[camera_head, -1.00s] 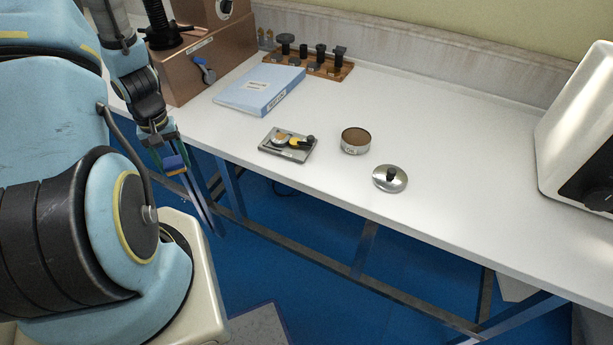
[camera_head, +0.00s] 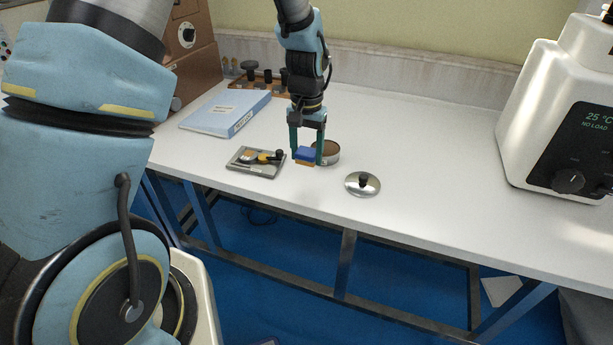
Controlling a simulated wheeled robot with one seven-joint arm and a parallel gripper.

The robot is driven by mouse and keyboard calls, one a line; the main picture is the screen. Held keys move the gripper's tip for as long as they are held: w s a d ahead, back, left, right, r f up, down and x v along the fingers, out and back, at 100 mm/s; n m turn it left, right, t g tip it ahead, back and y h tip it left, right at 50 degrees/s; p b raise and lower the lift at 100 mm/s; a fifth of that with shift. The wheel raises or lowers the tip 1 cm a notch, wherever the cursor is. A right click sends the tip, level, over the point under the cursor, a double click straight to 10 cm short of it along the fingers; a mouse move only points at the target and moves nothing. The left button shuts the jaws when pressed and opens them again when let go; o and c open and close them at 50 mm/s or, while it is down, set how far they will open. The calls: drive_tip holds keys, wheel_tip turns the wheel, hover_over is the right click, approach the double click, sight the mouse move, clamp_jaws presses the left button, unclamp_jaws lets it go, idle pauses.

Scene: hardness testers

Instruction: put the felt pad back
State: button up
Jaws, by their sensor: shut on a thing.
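My gripper (camera_head: 307,150) is shut on a small block, blue on top with an orange-brown underside, which I take to be the felt pad (camera_head: 306,154). It hangs between the two green fingers, over the front part of the table. Behind and to its right is an open round metal tin (camera_head: 331,155) with a brown inside, partly hidden by the right finger. To the left is a grey tray (camera_head: 240,167) holding a round copper-coloured piece and a yellow and black tool. I cannot tell the exact height of the block above the table.
A round metal lid with a black knob (camera_head: 362,184) lies right of the tin. A blue binder (camera_head: 226,112) lies at the back left, before a wooden rack (camera_head: 275,84) of black pieces. A white machine (camera_head: 550,120) stands right. The table between is clear.

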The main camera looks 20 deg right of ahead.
sight(306, 182)
drive_tip(key=shift+f+p, duration=0.7)
drive_tip(key=shift+f, duration=2.65)
drive_tip(key=shift+f, duration=0.15)
drive_tip(key=o, duration=1.5)
drive_tip(key=shift+a, duration=0.1)
drive_tip(key=shift+c, duration=0.2)
